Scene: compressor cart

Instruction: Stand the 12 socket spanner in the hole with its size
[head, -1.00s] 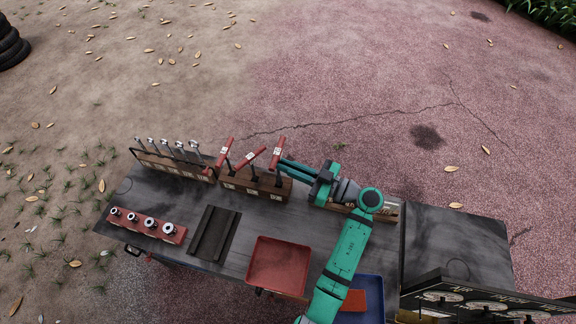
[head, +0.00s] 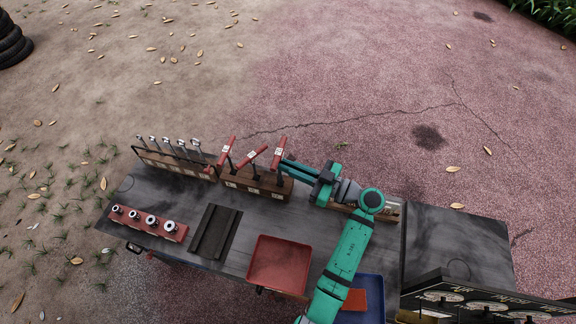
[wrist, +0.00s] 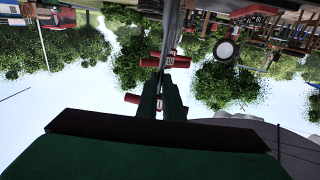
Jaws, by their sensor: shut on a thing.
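Three socket spanners with red T-handles rise from a wooden block (head: 240,182) at the back middle of the cart: left (head: 226,151), middle (head: 252,156) and right (head: 279,152). Each handle has a pale label whose number I cannot read. My gripper (head: 284,164) reaches in from the right and is shut on the right spanner, just below its handle. In the wrist view, a grey shaft (wrist: 172,38) and red handles show at my fingertips (wrist: 165,76). I cannot tell whether the held spanner's lower end is in the block. The hole sizes are unreadable.
A rack of several grey spanners (head: 172,162) stands left of the block. Another wooden block (head: 390,211) is partly behind my arm. A red socket rail (head: 150,224), a dark grooved tray (head: 215,232), a red tray (head: 279,264) and a blue tray (head: 374,300) lie in front.

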